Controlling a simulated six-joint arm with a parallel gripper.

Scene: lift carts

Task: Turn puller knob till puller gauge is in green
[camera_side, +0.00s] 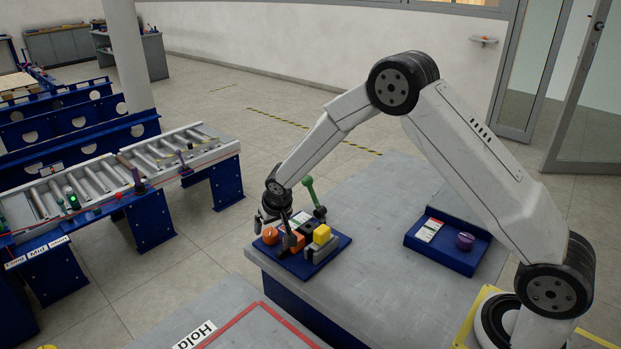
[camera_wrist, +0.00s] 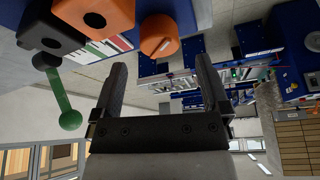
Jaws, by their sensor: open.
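An orange knob (camera_side: 270,236) stands on a blue panel (camera_side: 331,249) on the grey table. It also shows in the wrist view (camera_wrist: 158,38), with a pale mark on top. Beside it there lies a flat gauge strip (camera_wrist: 108,47) with white, red and green parts; no pointer can be made out. My gripper (camera_wrist: 162,64) is open and empty, its fingertips just short of the orange knob in the picture. In the side view my gripper (camera_side: 284,238) hangs over the panel. A purple knob (camera_side: 465,241) and a white plate (camera_side: 429,230) sit on another blue panel. I cannot tell which knob is the puller's.
A roller conveyor (camera_side: 105,187) stands at left. The table between the panels is clear.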

